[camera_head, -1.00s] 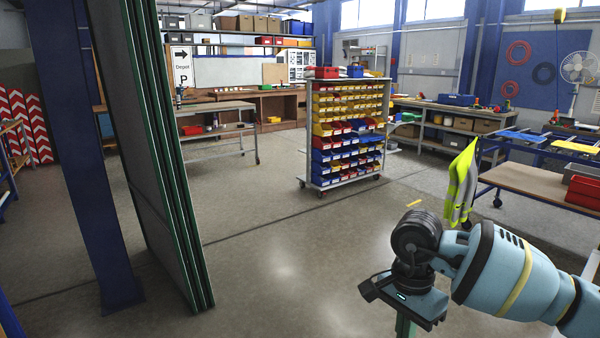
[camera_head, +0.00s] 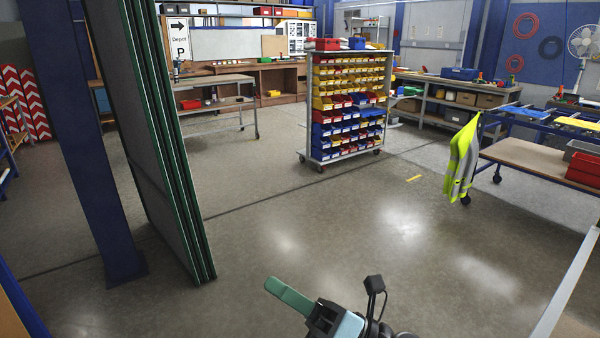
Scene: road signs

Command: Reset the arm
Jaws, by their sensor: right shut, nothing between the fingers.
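My right gripper (camera_head: 276,287) shows at the bottom centre of the head view. Its green fingers are together with nothing between them, and they point up and to the left over bare floor. Only the gripper and a bit of my wrist show; the rest of that arm is below the frame. My left gripper is out of view.
A folded stack of grey panels (camera_head: 157,150) stands close on the left by a blue post (camera_head: 88,150). A trolley of coloured bins (camera_head: 348,105) stands mid-floor. A workbench (camera_head: 535,158) with a hi-vis vest (camera_head: 461,162) is on the right. The centre floor is clear.

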